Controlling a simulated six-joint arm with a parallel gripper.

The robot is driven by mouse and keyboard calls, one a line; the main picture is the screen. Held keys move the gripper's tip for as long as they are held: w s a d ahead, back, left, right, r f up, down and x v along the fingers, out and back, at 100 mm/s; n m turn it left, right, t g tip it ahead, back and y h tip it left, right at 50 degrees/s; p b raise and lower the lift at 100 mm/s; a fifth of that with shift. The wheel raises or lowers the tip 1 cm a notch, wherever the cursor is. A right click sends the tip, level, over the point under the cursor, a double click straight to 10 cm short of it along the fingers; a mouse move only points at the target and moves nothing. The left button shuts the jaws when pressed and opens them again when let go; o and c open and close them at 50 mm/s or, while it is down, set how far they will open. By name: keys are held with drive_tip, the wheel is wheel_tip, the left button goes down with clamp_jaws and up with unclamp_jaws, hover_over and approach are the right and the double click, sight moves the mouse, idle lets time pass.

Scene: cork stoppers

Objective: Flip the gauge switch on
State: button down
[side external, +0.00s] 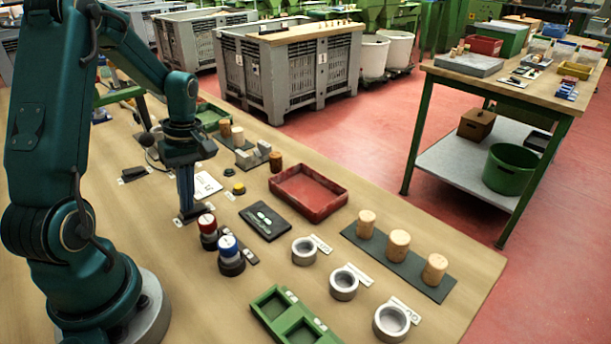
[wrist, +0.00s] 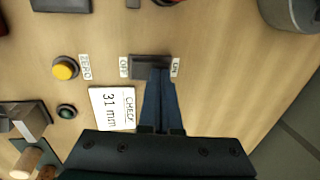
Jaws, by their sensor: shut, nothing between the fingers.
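The gauge switch (wrist: 139,67) is a small dark block on the wooden table in the wrist view. An OFF label (wrist: 124,66) lies at its left end and an ON label (wrist: 174,67) at its right end. My gripper (wrist: 161,73) is shut and empty, pointing down with its fingertips over the right part of the switch, near the ON label. The fingers hide part of the switch. I cannot tell its lever position or whether the tips touch it. In the side external view my gripper (side external: 188,212) is low, at table height, over the switch.
A yellow button (wrist: 65,69) with a ZERO label and a white CHECK 31 mm card (wrist: 111,107) lie left of the switch. Red-topped (side external: 207,224) and blue-topped (side external: 229,249) round pieces stand close to my gripper. A red tray (side external: 334,206) sits farther right.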

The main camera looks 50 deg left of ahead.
drive_tip(key=shift+s+f, duration=0.15)
drive_tip(key=shift+f, duration=0.1)
drive_tip(key=shift+w, duration=0.9)
drive_tip(key=shift+r, duration=0.1)
wheel_tip(320, 180, up, 14)
drive_tip(key=w, duration=0.2)
drive_tip(key=shift+w, duration=0.3)
